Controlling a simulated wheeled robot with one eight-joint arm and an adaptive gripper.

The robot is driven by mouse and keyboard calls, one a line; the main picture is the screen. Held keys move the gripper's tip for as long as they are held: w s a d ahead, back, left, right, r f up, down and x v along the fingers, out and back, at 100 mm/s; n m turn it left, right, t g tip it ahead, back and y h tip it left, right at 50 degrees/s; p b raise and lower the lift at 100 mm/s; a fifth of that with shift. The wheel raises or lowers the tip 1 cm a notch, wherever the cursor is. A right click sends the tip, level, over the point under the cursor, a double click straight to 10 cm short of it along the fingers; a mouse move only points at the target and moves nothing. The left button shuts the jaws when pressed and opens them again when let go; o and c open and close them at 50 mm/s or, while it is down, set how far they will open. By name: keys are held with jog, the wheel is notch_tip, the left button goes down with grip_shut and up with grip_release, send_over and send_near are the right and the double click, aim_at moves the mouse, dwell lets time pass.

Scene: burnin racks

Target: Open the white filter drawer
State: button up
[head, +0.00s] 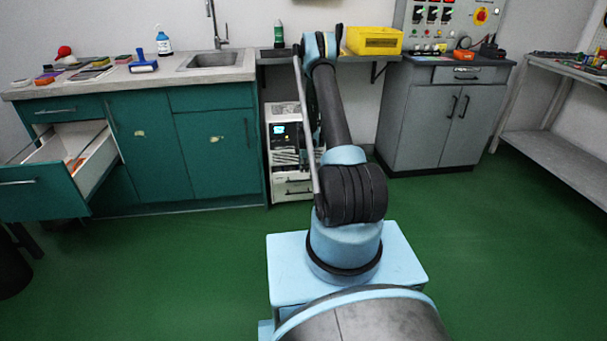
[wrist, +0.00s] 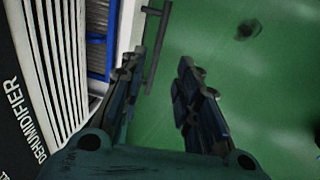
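The white dehumidifier unit (head: 283,153) stands on the floor under the counter gap in the head view. Its vented face with the word DEHUMIDIFIER (wrist: 47,75) fills the left of the wrist view. The white filter drawer (head: 293,188) is at its bottom; its white front (wrist: 127,25) stands a little out from the vents, with blue material showing behind it. The drawer's dark bar handle (wrist: 156,45) lies just beyond and between my fingertips. My gripper (wrist: 160,62) is open and empty; contact with the handle cannot be told. My arm hides the gripper in the head view.
A green-fronted drawer (head: 28,196) stands pulled out at far left. Green cabinets (head: 160,150) flank the unit on the left, a grey cabinet (head: 430,120) on the right. A yellow bin (head: 373,41) sits on the shelf above. The green floor (head: 480,240) in front is clear.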

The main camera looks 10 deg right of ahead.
jog(key=shift+s+r, duration=0.2)
jog(key=shift+r, duration=0.9)
jog(key=shift+d, duration=0.1)
jog(key=shift+r, duration=0.1)
notch_tip(320, 180, up, 5)
jog(key=a, duration=0.3)
send_near(299, 177)
jog(key=f, duration=0.2)
jog(key=s+f, duration=0.1)
jog(key=f, duration=0.1)
jog(key=s+f, duration=0.1)
jog(key=f, duration=0.2)
jog(key=shift+s+a, duration=0.25)
jog(key=shift+a, duration=0.05)
grip_shut()
